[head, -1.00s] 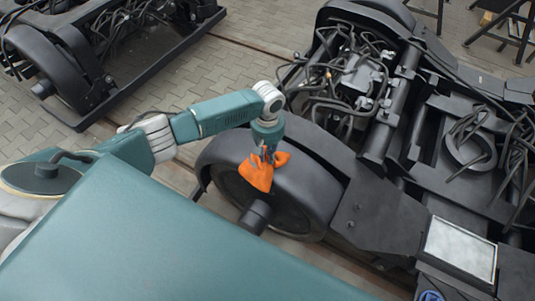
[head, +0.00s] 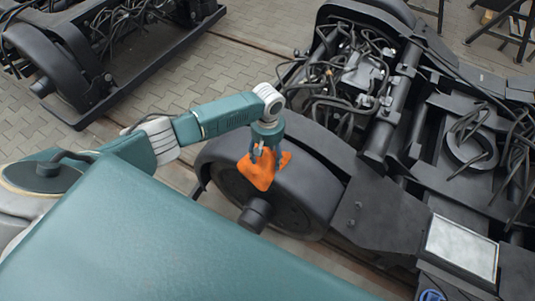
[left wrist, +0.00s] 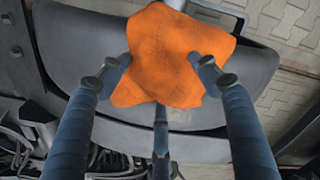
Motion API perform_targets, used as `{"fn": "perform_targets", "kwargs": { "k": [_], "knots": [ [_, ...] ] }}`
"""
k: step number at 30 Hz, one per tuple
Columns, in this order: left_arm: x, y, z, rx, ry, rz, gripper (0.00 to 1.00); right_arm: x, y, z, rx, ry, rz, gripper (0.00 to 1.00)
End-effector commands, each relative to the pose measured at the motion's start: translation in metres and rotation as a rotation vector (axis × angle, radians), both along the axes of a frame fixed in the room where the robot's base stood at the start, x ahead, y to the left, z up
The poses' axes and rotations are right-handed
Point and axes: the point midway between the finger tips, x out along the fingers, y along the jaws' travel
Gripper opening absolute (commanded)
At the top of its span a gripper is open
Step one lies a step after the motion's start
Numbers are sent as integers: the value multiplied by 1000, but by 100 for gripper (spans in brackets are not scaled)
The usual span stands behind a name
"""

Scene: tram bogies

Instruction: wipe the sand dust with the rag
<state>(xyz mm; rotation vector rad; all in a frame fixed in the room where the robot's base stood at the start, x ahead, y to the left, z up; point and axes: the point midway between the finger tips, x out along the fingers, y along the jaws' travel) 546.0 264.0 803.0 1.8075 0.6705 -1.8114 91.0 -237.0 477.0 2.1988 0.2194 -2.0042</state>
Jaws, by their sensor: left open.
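The orange rag (head: 262,172) lies draped on the dark wheel cover (head: 318,178) of the bogie, over its near edge above the wheel. It also shows in the left wrist view (left wrist: 172,55), spread on the curved dark surface. My left gripper (head: 264,153) is right over the rag, pointing down. In the left wrist view its blue fingers (left wrist: 160,85) are spread apart over the rag, with tips near its edges; I cannot tell whether they touch it. I cannot make out the sand dust in either view. My right gripper is not in view.
The bogie's hoses and cables (head: 350,85) rise behind the wheel cover. A pale framed panel (head: 460,247) lies at the lower right. A second bogie (head: 95,50) stands at the upper left, with paved floor (head: 215,75) between them.

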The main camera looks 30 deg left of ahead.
Motion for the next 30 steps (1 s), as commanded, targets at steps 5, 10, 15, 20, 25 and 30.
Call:
{"fn": "perform_targets", "kwargs": {
  "k": [5,10,15,20,25,30],
  "knots": [
    [0,0,-11,0,0,0,62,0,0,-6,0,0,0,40],
    [0,1,-12,1,1,0,51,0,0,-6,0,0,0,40],
    [-1,1,-12,2,2,0,32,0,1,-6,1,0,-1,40],
    [-1,1,-13,3,3,0,14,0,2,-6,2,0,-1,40],
    [-2,2,-13,4,5,0,0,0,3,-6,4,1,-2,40],
    [-2,2,-10,5,4,-1,0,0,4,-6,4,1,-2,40]
  ]
}}
